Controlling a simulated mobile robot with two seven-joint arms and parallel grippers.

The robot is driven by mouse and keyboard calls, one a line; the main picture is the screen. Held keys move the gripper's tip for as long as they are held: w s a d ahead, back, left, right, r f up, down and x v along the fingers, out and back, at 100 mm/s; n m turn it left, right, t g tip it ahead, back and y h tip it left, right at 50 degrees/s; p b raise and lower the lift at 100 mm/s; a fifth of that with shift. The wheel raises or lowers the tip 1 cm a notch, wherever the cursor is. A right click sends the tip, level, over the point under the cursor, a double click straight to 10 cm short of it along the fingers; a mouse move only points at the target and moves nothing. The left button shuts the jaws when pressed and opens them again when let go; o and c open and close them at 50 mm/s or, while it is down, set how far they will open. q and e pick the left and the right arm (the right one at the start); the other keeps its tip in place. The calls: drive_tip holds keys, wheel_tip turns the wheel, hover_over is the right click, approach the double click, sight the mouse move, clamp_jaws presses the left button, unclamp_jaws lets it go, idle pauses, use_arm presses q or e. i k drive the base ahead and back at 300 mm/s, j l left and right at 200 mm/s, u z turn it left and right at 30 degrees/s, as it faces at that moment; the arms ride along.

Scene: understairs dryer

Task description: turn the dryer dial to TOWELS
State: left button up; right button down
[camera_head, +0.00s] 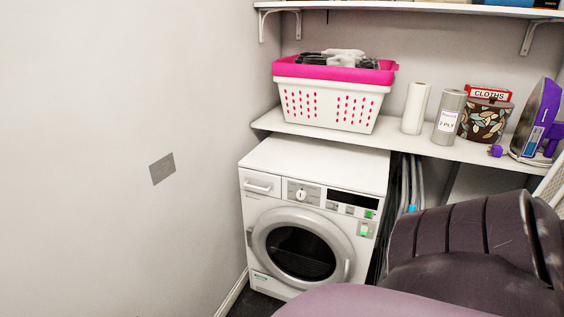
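The white dryer (316,168) stands in the corner under a shelf, with its front facing me. Its dial (301,195) is a small round white knob on the upper front panel, between the drawer handle and a dark display (355,199). The dial's labels and its pointer setting are too small to read. The round door (302,253) is shut. My arm covers the lower right of the view. Neither gripper shows, and nothing touches the dial.
A shelf (290,126) above the dryer holds a pink and white laundry basket (327,98), rolls, a patterned CLOTHS container (485,119) and a purple iron (537,120). Folded racks (407,183) stand right of the dryer. The left wall is bare except for a grey plate (162,168).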

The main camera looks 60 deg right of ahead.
sight(301, 195)
drive_tip(key=z, duration=2.25)
drive_tip(key=i+j+u, duration=0.15)
drive_tip(key=u, duration=0.2)
drive_tip(key=i+j+u, duration=0.1)
drive_tip(key=u, duration=0.25)
drive_tip(key=i+u, duration=0.35)
drive_tip(key=k+j, duration=0.05)
drive_tip(key=k, duration=0.05)
